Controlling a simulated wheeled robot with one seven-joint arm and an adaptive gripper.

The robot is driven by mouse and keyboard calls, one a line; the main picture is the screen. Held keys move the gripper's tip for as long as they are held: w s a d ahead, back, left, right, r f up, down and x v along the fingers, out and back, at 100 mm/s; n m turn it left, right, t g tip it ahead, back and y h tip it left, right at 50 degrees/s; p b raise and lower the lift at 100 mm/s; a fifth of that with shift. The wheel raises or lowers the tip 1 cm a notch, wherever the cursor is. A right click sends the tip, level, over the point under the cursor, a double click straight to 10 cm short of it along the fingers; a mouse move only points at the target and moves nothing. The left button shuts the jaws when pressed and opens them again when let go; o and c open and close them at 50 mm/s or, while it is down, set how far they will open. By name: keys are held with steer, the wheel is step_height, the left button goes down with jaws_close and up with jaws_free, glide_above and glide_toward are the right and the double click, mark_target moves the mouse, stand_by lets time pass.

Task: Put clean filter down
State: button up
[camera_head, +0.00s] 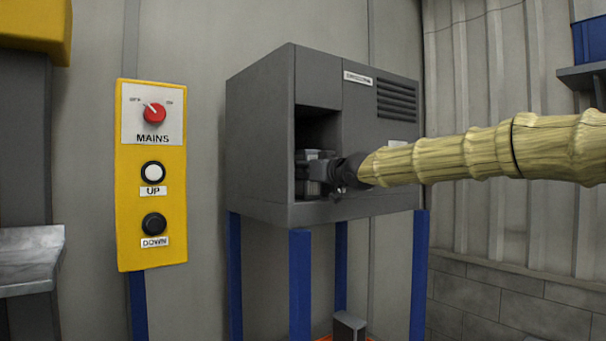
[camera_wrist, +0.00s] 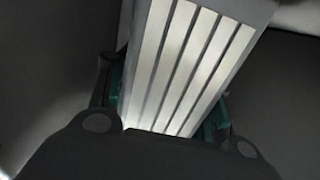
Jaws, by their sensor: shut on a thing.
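A filter (camera_wrist: 190,62) with pale pleats and a grey frame fills the middle of the wrist view. My gripper (camera_wrist: 165,100) is shut on it, with a dark finger and teal pad on each side. In the head view, my gripper (camera_head: 335,172) reaches into the open bay of a grey cabinet (camera_head: 262,140). The grey filter (camera_head: 312,163) shows there at the bay mouth. The filter's far end and the bay floor under it are hidden, so I cannot tell whether it touches the floor.
The cabinet stands on blue legs (camera_head: 300,285). A yellow panel (camera_head: 130,205) with a red mains knob and up and down buttons is to its left. A small grey block (camera_head: 349,326) sits low beneath it. A shelf (camera_head: 583,78) with a blue bin (camera_head: 590,40) is at upper right.

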steer(key=shift+s+r, duration=0.2)
steer(key=shift+s, duration=0.35)
steer(key=shift+s+r, duration=0.2)
steer(key=shift+s, duration=0.35)
steer(key=o, duration=1.4)
steer(key=shift+w+f, duration=0.6)
steer(key=shift+w, duration=0.2)
steer(key=shift+s+r, duration=0.4)
steer(key=shift+s, duration=0.15)
steer(key=shift+w, duration=0.15)
steer(key=shift+w, duration=0.15)
steer(key=shift+s+d+f, duration=0.15)
steer(key=shift+s+d, duration=0.1)
steer(key=b+v, duration=0.4)
steer(key=v, duration=0.7)
steer(key=shift+s, duration=0.25)
steer(key=shift+r, duration=0.2)
